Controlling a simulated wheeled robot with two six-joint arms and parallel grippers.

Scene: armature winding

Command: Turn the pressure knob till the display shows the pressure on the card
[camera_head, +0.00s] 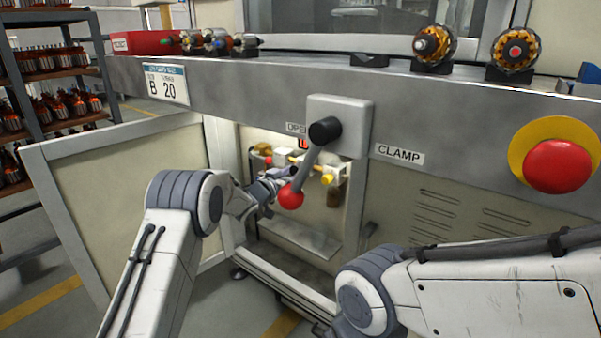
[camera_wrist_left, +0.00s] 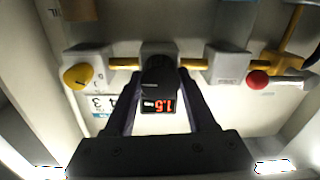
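The black pressure knob (camera_wrist_left: 160,75) sits on a grey block in a yellow pipe line, in the left wrist view. My left gripper (camera_wrist_left: 160,82) has a finger against each side of it and appears shut on it. The lit red display (camera_wrist_left: 165,105) is just below the knob in that view. Its digits look like 1 and 5, but the view appears upside down, so their order is uncertain. A white card (camera_wrist_left: 102,104) is partly behind a finger and not clearly readable. In the head view my left gripper (camera_head: 275,184) reaches into the open cabinet. My right gripper is out of view.
A lever with a red ball (camera_head: 291,196) hangs before the cabinet opening, close to my left gripper. A yellow knob (camera_wrist_left: 78,77) and a red knob (camera_wrist_left: 257,80) flank the pressure knob. The cabinet door (camera_head: 120,170) stands open at left. A red emergency button (camera_head: 558,165) is at right.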

